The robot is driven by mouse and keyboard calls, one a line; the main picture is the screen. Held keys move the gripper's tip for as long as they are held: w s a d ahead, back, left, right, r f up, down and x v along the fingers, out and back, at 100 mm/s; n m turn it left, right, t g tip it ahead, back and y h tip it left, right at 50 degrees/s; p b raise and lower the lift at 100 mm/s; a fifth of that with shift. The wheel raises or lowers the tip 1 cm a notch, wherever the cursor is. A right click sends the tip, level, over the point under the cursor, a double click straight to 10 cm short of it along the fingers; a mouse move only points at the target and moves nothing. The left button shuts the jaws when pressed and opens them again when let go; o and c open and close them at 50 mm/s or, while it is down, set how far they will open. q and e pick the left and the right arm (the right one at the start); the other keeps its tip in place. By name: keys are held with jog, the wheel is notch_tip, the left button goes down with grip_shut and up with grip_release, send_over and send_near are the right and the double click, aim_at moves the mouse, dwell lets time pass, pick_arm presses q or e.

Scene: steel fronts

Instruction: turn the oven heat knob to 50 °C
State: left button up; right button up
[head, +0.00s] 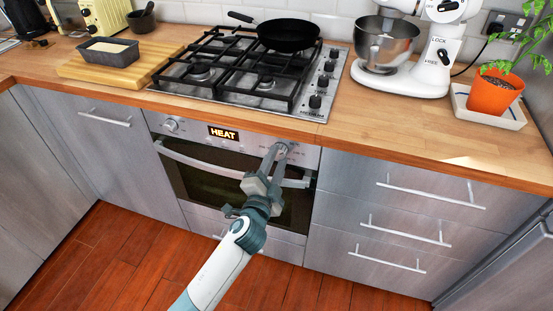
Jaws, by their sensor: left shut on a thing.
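The oven (196,182) is built in under the hob, with a steel control panel. Its display (223,133) reads "HEAT" in lit orange letters. A round knob (171,125) sits at the panel's left end. The oven heat knob (283,148) is at the right end, with small marks around it too fine to read. My left gripper (276,156) reaches up to it from below and is shut on it. The fingers hide much of the knob, so I cannot tell its setting. My right gripper is not in view.
The oven door handle (205,168) runs across behind my left wrist. The hob's edge and the wooden worktop (375,125) overhang just above. A frying pan (288,34) stands on the hob. Drawers with bar handles (431,195) are to the right. The floor in front is clear.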

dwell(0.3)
pick_arm(q)
jog(key=o, duration=1)
jog(key=shift+o, duration=0.2)
jog(key=shift+s, duration=0.1)
jog(key=b+v, duration=0.1)
jog(key=v, duration=1.6)
jog(key=shift+b, duration=0.3)
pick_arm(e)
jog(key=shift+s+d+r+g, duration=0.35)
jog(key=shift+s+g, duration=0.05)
pick_arm(q)
jog(key=shift+s+a+f, duration=0.1)
jog(key=shift+f, duration=0.05)
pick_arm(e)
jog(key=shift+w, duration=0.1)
